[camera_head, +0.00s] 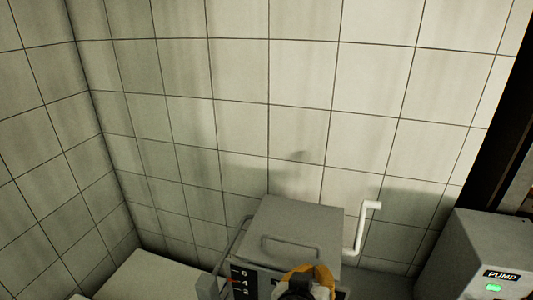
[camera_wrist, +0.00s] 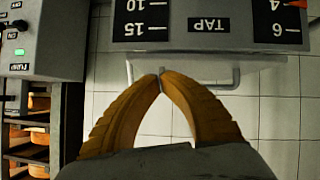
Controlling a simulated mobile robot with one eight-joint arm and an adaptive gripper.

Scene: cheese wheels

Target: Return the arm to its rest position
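My gripper (camera_wrist: 160,73) shows in the wrist view with its two orange-yellow ridged fingers curving together, their tips meeting. I see nothing held between them. In the head view part of my gripper (camera_head: 312,274) shows at the bottom edge, in front of the grey machine (camera_head: 300,215); its fingertips are not clear there. In the wrist view the tips overlap a grey bar handle (camera_wrist: 222,84) below the machine's TAP panel (camera_wrist: 207,25); I cannot tell whether they touch it.
A grey box labelled PUMP (camera_head: 492,250) with a green light stands at the right; the wrist view shows it at upper left. A white bent pipe (camera_head: 361,225) rises beside the machine. A shelf with orange-brown items (camera_wrist: 38,137) shows at left. The tiled wall (camera_head: 240,110) is bare.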

